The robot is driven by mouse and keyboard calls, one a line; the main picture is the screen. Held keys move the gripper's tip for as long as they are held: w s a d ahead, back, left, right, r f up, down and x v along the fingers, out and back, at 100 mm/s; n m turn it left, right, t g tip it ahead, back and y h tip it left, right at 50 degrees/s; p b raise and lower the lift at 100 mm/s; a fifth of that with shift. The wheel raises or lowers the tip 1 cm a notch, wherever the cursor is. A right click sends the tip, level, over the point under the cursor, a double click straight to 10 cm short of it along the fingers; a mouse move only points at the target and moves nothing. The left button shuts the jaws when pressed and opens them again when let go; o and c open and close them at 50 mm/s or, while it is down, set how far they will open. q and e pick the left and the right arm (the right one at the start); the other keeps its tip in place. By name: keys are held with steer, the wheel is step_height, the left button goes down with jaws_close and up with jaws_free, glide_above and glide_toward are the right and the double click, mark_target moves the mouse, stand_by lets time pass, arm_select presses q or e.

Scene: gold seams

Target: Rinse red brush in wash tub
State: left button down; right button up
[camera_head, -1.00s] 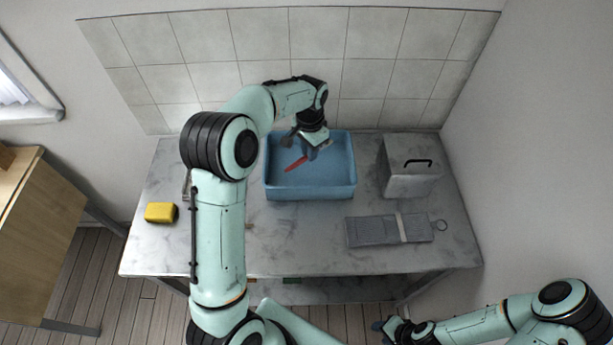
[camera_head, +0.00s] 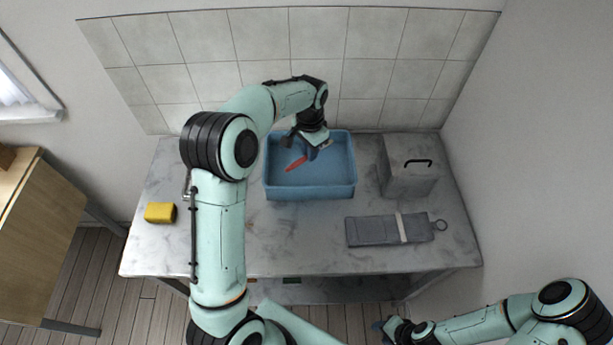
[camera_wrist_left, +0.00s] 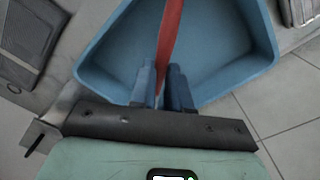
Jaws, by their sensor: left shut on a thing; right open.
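The blue wash tub (camera_head: 311,190) stands on the marble-topped table below the tiled wall. My left gripper (camera_head: 309,151) reaches over the tub, with its fingers pointing down into it. It is shut on the red brush (camera_head: 296,163), whose red part sticks out at a slant inside the tub's outline. The left wrist view shows the red brush (camera_wrist_left: 170,40) between the two blue fingers (camera_wrist_left: 162,92), with the tub (camera_wrist_left: 225,75) around it. The brush's far end is out of that view. My right gripper (camera_head: 392,328) is open and empty at the lower right, away from the table.
A yellow sponge-like block (camera_head: 160,212) lies on the table (camera_head: 285,235) at left. A grey box with a black handle (camera_head: 408,170) stands right of the tub. A grey roll with a pale strap (camera_head: 372,230) lies in front of it. The front middle is clear.

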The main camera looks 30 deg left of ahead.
stand_by(0.3)
arm_select(q)
steer(key=shift+r, duration=2)
